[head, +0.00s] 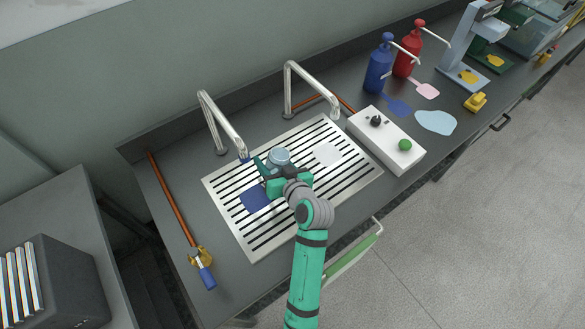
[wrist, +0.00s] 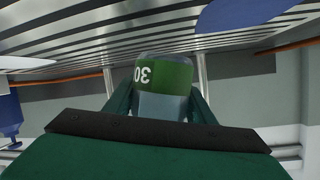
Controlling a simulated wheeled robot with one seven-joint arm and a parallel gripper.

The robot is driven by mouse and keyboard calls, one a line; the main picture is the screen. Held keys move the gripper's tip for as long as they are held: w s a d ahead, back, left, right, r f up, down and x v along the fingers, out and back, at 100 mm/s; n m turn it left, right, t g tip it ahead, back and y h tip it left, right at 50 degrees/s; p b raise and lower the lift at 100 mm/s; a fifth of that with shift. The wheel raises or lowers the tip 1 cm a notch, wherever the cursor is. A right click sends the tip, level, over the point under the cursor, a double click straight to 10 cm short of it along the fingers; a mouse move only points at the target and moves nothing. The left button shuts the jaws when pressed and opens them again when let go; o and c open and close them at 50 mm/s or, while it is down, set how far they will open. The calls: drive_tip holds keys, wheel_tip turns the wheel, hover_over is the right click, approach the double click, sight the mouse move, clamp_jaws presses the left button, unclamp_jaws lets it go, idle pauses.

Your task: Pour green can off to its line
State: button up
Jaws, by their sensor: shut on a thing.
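My gripper (head: 273,170) is shut on the green can (head: 279,156), over the slotted metal grate (head: 248,243). In the head view the can's pale, glassy upper part shows above the fingers. In the wrist view, which is upside down, the can (wrist: 163,72) sits between the two fingers, with a green band marked "30" and a greyish part on the gripper side. The can looks upright. I cannot tell whether its base touches the grate. Its contents and any fill line are hidden.
Two bent metal spouts (head: 218,122) (head: 308,83) stand behind the grate. A blue patch (head: 252,200) and a white patch (head: 328,153) lie on it. To the right are a white box (head: 388,141) with a green button, and blue (head: 378,70) and red (head: 408,52) pump bottles.

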drive_tip(key=shift+s+r, duration=0.1)
drive_tip(key=shift+a, duration=0.15)
idle(0.3)
drive_tip(key=shift+a+m, duration=0.1)
drive_tip(key=shift+m, duration=0.2)
drive_tip(key=shift+d+r, duration=0.1)
drive_tip(key=shift+d, duration=0.25)
drive_tip(key=shift+a+y, duration=0.35)
drive_tip(key=shift+y, duration=0.05)
drive_tip(key=shift+r, duration=0.1)
